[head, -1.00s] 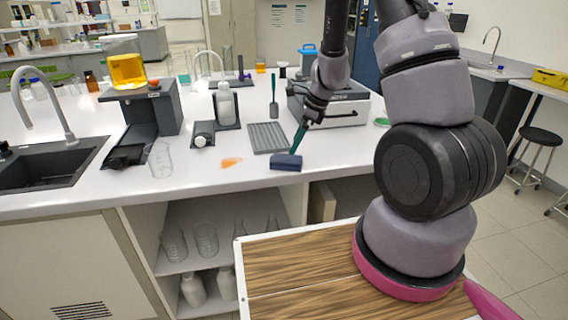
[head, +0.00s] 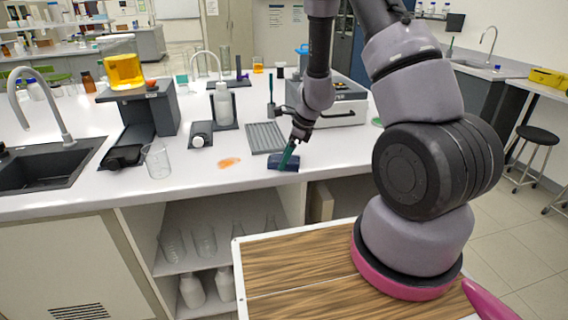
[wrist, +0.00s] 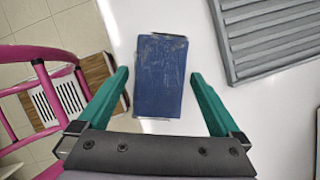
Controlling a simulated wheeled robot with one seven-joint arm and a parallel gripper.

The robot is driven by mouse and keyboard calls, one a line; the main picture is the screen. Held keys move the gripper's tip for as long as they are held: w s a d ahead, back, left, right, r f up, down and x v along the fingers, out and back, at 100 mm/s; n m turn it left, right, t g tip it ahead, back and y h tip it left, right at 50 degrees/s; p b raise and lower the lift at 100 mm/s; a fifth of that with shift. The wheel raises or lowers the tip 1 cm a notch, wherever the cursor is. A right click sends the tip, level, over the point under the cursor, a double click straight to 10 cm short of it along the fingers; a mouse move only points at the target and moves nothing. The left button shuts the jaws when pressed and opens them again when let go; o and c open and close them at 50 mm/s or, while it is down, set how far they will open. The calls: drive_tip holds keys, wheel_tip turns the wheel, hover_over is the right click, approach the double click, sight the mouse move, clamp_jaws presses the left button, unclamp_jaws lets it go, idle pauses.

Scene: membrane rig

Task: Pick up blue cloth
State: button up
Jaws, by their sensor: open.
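The blue cloth (head: 276,162) is a folded dark blue block lying flat near the front edge of the white bench. In the wrist view the blue cloth (wrist: 160,76) lies between and a little beyond the fingertips of my gripper (wrist: 158,75). My gripper has green fingers, spread wide and empty, with one on each side of the cloth. In the head view my gripper (head: 287,157) is right over the cloth and hides part of it. I cannot tell the exact height of the fingertips above the bench.
A grey ribbed tray (head: 265,138) lies just behind the cloth. An orange spill (head: 229,162) is to its left. A glass beaker (head: 158,160), a bottle (head: 222,104) and a sink (head: 45,165) stand farther left. A grey instrument (head: 335,104) is behind my gripper.

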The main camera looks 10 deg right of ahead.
drive_tip(key=shift+f, duration=0.25)
idle(0.3)
drive_tip(key=c, duration=1.4)
wheel_tip(320, 180, up, 10)
drive_tip(key=shift+r, duration=0.25)
drive_tip(key=o, duration=0.7)
drive_tip(key=c, duration=0.4)
drive_tip(key=shift+a, duration=0.1)
